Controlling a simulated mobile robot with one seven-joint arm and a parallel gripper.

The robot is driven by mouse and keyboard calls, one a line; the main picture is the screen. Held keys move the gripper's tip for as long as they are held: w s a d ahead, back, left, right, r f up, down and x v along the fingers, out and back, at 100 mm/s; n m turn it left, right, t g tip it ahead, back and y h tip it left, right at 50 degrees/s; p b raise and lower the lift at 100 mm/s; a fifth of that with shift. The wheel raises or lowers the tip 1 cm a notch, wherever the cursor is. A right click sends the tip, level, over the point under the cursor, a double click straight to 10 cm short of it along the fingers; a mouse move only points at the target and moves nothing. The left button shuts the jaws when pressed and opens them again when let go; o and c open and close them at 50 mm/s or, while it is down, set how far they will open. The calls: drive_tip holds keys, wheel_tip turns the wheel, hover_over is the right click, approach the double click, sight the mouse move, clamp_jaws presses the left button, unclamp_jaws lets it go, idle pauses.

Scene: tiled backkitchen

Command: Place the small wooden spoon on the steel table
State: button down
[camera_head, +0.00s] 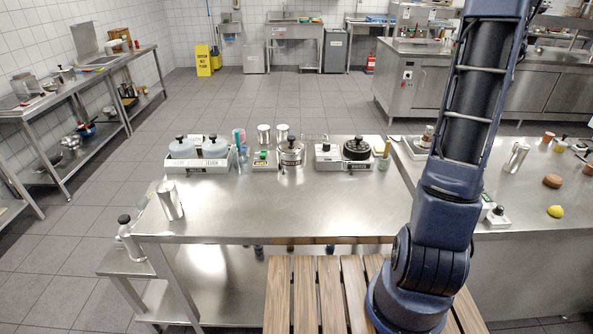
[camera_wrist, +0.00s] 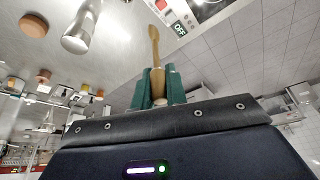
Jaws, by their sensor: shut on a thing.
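In the wrist view my gripper (camera_wrist: 156,84) has its green fingers shut on the small wooden spoon (camera_wrist: 154,46). The spoon's narrow end points away from the fingers, and its other end is partly hidden between them. The steel table (camera_head: 280,212) stands in front of me in the head view, with a bare, shiny middle. My gripper and the spoon are outside the head view, where my arm rises out at the top right.
Scales, pots and cans line the table's back edge, including a steel pot (camera_head: 290,153). A steel shaker (camera_head: 170,200) stands at its left. A lemon (camera_head: 555,211) lies on the right counter. A slatted wooden surface (camera_head: 305,295) is in front.

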drive_tip(key=w+a+f+n+y, duration=0.1)
drive_tip(key=w+a+n+y, duration=0.2)
drive_tip(key=a, duration=1)
drive_tip(key=w+a+n, duration=0.3)
drive_tip(key=a+n, duration=0.3)
drive_tip(key=a, duration=0.6)
drive_tip(key=s+a+n+g+y, duration=0.2)
drive_tip(key=a+n, duration=0.5)
drive_tip(key=a, duration=1.5)
drive_tip(key=s+a+n+g+y, duration=0.1)
drive_tip(key=s+a+n, duration=0.25)
drive_tip(key=a, duration=0.35)
drive_tip(key=s+a+r+n+g, duration=0.1)
drive_tip(key=s+a+n, duration=0.2)
drive_tip(key=s+a, duration=0.35)
drive_tip(key=s+a+n+g+y, duration=0.1)
drive_tip(key=s+a+n, duration=0.2)
drive_tip(key=a, duration=0.6)
drive_tip(key=s+a+n+g+h, duration=0.1)
drive_tip(key=s+a+n, duration=0.4)
drive_tip(key=s, duration=0.4)
drive_tip(key=s+a+n+g+h, duration=0.15)
drive_tip(key=s+a+n, duration=0.25)
drive_tip(key=s+a, duration=0.45)
drive_tip(key=f, duration=1.3)
drive_tip(key=d+f, duration=0.1)
drive_tip(key=f, duration=0.5)
drive_tip(key=shift+s+f, duration=0.15)
drive_tip(key=shift+f, duration=0.15)
drive_tip(key=shift+f, duration=0.1)
